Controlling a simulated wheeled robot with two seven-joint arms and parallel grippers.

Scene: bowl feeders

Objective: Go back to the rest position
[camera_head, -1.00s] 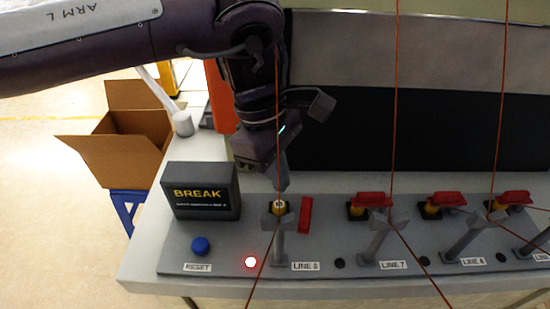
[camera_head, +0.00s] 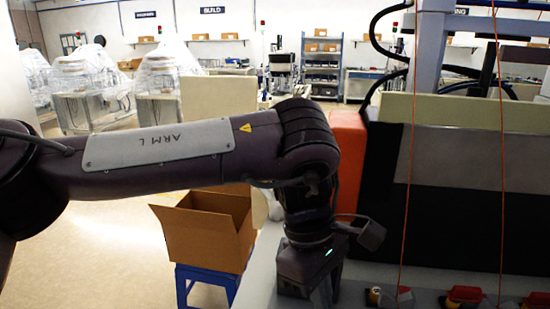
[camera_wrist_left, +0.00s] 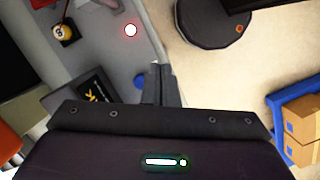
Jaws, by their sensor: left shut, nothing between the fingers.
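My left arm reaches in from the left in the head view and bends down at the wrist. My left gripper (camera_head: 322,298) points down at the bottom edge of that view, its tips partly cut off. In the left wrist view my left gripper (camera_wrist_left: 162,72) is shut and empty, its fingers together. It is above the grey panel (camera_wrist_left: 112,55) near the table's edge. My right gripper is in neither view.
An open cardboard box (camera_head: 205,232) stands on a blue stand (camera_head: 208,284) left of the gripper. An orange block (camera_head: 348,150) is behind the wrist. Red cables (camera_head: 407,180) hang at the right. Red switch covers (camera_head: 465,294) line the bottom right. Open floor lies left.

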